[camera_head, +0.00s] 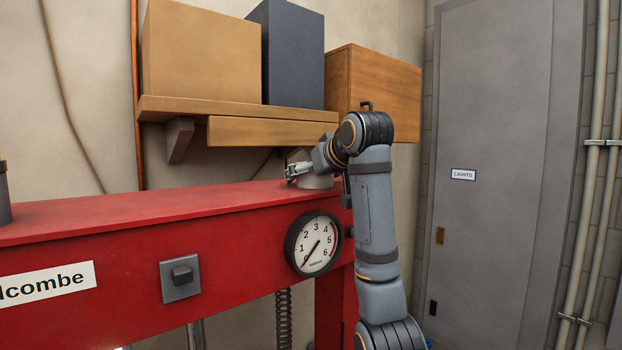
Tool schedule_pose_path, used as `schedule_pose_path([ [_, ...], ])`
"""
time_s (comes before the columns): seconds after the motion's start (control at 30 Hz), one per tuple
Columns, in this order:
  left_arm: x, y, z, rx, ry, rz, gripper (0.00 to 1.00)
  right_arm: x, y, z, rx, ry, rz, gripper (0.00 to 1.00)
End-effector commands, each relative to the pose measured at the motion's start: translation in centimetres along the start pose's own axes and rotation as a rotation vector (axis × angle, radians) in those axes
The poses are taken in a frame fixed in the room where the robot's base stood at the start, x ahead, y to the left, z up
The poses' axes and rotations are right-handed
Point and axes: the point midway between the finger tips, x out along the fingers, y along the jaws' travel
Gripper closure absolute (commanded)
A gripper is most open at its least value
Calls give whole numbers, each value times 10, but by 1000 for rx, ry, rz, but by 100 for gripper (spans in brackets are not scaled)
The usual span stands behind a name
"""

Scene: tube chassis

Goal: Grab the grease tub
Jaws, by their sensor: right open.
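A low, light grey round tub (318,182), which looks like the grease tub, sits on top of the red beam (150,210) near its right end. My right gripper and wrist hide most of it, and its lid and label do not show. My right gripper (291,171) is open and points left, at the tub's upper left side. I cannot tell whether its fingers touch the tub or are around it. My left gripper is not in view.
A wooden shelf (200,108) hangs just above, holding a tan box (200,52) and a dark box (293,55). A gauge (313,244) is on the beam's front. The beam's middle top is clear.

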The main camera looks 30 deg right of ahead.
Motion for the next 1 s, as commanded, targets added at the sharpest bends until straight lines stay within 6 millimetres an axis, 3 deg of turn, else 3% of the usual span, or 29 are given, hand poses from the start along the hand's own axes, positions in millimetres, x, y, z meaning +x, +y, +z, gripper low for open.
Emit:
schedule_pose_path([
  [0.07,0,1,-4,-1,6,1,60,-1,0,-1,0,2,0,3],
  [0.53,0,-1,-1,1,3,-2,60,0,0,0,-1,-1,0,67],
  [0.83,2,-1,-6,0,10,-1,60,1,0,1,0,-8,-1,68],
  [1.0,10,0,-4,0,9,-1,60,-4,0,-9,0,-4,-2,68],
])
